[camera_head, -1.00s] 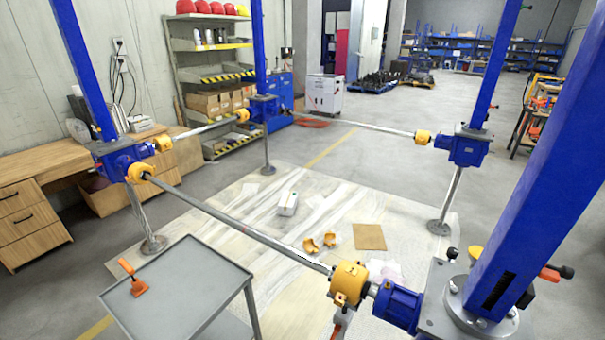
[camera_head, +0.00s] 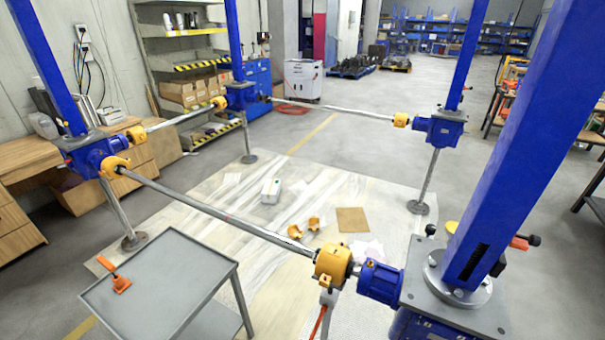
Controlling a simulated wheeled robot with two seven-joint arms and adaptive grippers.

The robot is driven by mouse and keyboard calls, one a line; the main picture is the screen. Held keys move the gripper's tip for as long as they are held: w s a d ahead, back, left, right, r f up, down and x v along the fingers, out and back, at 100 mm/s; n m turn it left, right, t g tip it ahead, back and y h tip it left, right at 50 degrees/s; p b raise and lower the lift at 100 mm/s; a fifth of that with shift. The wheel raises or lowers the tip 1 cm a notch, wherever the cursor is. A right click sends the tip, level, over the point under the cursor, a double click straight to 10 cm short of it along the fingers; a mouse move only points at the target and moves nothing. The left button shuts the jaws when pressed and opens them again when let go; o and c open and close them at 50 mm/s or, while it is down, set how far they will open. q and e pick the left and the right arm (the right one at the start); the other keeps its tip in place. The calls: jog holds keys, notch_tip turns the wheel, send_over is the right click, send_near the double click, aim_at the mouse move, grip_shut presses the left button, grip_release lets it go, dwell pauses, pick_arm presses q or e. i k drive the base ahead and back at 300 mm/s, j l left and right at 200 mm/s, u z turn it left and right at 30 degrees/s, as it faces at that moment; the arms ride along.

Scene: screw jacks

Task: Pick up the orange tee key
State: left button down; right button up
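An orange tool (camera_head: 120,284), which appears to be the tee key, rests near the left edge of the grey cart top (camera_head: 172,290). It has a slim orange handle rising up and left from a wider orange part. Its exact shape is too small to make out. Nothing touches it except the cart. Neither of my grippers shows in the head view.
Blue screw jacks (camera_head: 100,153) are linked by steel shafts (camera_head: 215,212) with yellow couplings (camera_head: 333,262). One shaft runs just behind the cart. A large blue post (camera_head: 515,150) stands close at right. A wooden desk (camera_head: 22,160) is at left.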

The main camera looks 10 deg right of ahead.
aim_at(101, 260)
jog(key=u, duration=1.4)
